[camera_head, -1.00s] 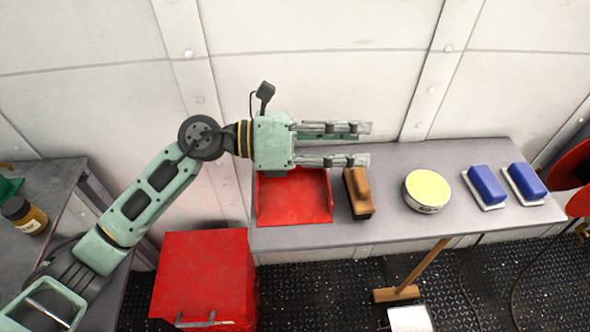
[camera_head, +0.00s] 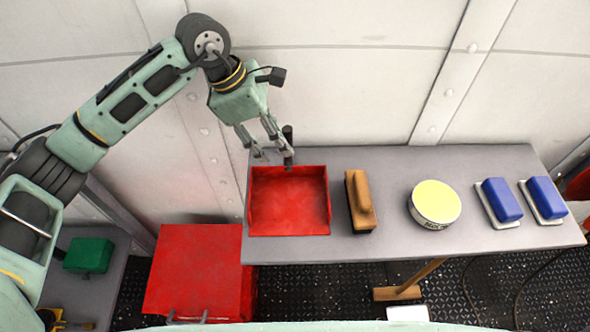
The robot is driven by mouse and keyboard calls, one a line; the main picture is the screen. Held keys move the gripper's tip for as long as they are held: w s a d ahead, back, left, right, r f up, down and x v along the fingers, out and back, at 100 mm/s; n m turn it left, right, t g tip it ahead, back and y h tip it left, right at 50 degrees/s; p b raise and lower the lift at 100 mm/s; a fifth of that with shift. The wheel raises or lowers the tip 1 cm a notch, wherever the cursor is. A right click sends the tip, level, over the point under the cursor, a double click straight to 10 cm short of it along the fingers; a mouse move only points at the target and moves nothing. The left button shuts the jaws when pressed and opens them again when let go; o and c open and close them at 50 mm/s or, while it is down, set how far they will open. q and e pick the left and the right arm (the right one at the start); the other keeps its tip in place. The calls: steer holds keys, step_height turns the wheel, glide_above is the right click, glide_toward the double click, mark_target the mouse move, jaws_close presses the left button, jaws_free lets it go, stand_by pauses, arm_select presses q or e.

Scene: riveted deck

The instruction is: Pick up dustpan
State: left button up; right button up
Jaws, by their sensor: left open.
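The red dustpan (camera_head: 290,205) lies on the left end of the grey table, its open tray facing up. A dark upright piece, which looks like its handle, stands at its back edge. My left gripper (camera_head: 274,154) points down at the back of the dustpan, its two fingers apart. One finger is near the tray's back left corner and the other is beside the dark handle. I cannot tell whether the fingers touch it. My right gripper is not in view.
On the table to the right are a wooden brush (camera_head: 360,200), a round yellow-topped tin (camera_head: 435,202) and two blue erasers (camera_head: 501,198). A red box (camera_head: 195,265) stands below the table's left end. A green block (camera_head: 89,255) sits on a side table. A white wall rises behind.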

mark_target(285, 159)
arm_select(q)
steer(key=x, duration=0.2)
steer(key=p+x, duration=0.1)
steer(key=x, duration=0.1)
steer(key=p+x, duration=0.1)
steer(key=x, duration=0.1)
steer(key=shift+s+d+f, duration=0.1)
steer(key=shift+s+f, duration=0.15)
steer(key=shift+f, duration=0.05)
steer(key=shift+d+f+p, duration=0.1)
steer(key=shift+f+p, duration=0.2)
steer(key=shift+f, duration=0.15)
steer(key=c, duration=0.9)
jaws_close()
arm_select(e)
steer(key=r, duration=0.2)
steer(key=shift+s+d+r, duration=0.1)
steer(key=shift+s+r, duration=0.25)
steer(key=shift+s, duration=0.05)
